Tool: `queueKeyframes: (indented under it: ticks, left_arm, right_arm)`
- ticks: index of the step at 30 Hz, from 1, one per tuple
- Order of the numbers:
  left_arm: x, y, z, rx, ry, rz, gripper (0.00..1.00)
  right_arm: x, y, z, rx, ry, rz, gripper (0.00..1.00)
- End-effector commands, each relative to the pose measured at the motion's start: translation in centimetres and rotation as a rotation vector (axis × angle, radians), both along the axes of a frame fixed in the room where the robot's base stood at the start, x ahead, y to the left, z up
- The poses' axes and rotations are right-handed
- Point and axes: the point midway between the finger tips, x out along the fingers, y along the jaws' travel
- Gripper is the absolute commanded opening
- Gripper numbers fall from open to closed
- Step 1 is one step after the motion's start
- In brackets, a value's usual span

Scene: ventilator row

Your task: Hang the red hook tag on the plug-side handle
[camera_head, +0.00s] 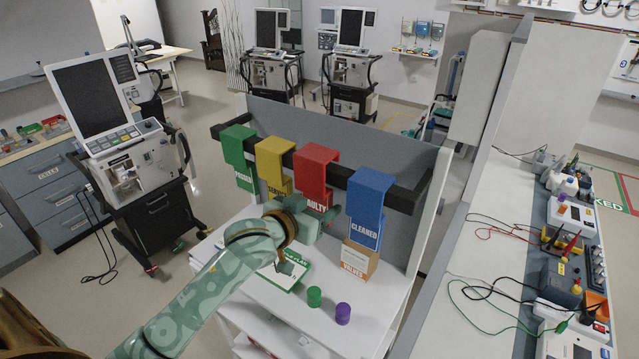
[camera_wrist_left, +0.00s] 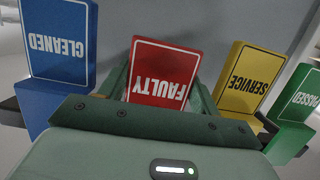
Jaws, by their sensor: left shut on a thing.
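The red hook tag (camera_head: 316,165), marked FAULTY, sits over the black rail (camera_head: 337,172) between the yellow and blue tags. My left gripper (camera_head: 318,215) is at its lower front panel. In the left wrist view the red tag (camera_wrist_left: 165,72) stands between the fingers of my left gripper (camera_wrist_left: 160,88), which is shut on it. The ventilator (camera_head: 130,140) stands on a wheeled cart at the left. A black handle (camera_head: 183,150) shows on its right side and another (camera_head: 80,160) on its left, where a black cable (camera_head: 95,235) hangs. My right gripper is out of view.
Green (camera_head: 238,150), yellow (camera_head: 273,160) and blue (camera_head: 369,200) tags hang on the same rail. Below are a white shelf top (camera_head: 375,305), a cardboard box (camera_head: 358,262), and green (camera_head: 314,296) and purple (camera_head: 343,313) caps. Floor shows between ventilator and shelf.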

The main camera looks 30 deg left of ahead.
Motion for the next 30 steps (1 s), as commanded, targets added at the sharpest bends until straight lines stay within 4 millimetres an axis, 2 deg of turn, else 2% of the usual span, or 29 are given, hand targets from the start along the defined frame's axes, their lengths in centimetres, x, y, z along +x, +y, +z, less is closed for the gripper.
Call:
queueKeyframes:
  ticks: [21, 30]
  left_arm:
    - [-5.2, 0.4, 0.2, 0.000, 0.001, 0.001, 0.40]
    - [-7.3, 0.6, 0.1, -0.001, 0.000, 0.000, 0.40]
  right_arm:
    - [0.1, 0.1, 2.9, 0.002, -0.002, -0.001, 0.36]
    - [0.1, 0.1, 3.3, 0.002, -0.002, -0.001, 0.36]
